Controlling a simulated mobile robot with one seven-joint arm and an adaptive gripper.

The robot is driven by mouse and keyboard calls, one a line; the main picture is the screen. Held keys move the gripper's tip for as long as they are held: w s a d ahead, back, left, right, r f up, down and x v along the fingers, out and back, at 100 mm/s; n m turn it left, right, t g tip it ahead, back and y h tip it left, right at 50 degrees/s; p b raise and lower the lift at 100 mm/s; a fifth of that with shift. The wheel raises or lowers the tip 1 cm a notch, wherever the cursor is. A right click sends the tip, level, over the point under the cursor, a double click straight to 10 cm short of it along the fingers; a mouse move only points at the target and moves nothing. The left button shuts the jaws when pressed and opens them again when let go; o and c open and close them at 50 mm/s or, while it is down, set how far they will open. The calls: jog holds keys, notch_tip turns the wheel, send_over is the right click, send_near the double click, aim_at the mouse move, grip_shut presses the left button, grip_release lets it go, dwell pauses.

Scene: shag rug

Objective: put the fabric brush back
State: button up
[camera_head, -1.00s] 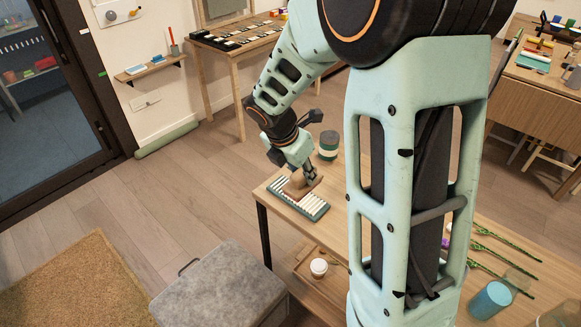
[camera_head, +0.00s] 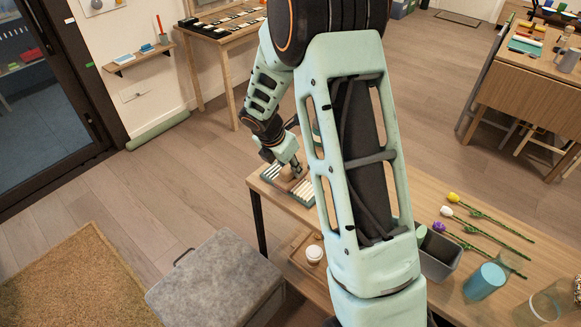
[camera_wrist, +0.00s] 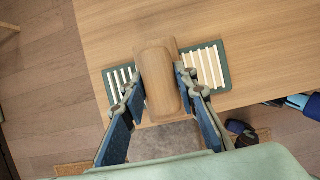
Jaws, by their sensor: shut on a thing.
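The fabric brush, with a brown wooden back, shows in the wrist view (camera_wrist: 160,72). My gripper (camera_head: 294,168) is shut on it, with one finger on each long side. A green-framed rack with white slats (camera_wrist: 222,68) lies under the brush on the wooden table and shows on both sides of it. The rack also shows in the head view (camera_head: 270,173), partly covered by my gripper and arm. The brush's underside is hidden, so I cannot tell whether it touches the slats.
A wooden tray with a white cup (camera_head: 314,254) sits below the rack's end of the table. A grey ottoman (camera_head: 215,278) is on the floor in front.

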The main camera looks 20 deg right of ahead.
jog(key=shift+f, duration=0.2)
jog(key=o, duration=1.2)
jog(key=shift+r, duration=0.1)
jog(key=shift+a+r, duration=0.1)
jog(key=shift+r, duration=0.45)
jog(key=p+v, duration=0.1)
jog(key=v, duration=1)
jog(key=shift+r, duration=0.15)
jog(key=shift+s, duration=0.1)
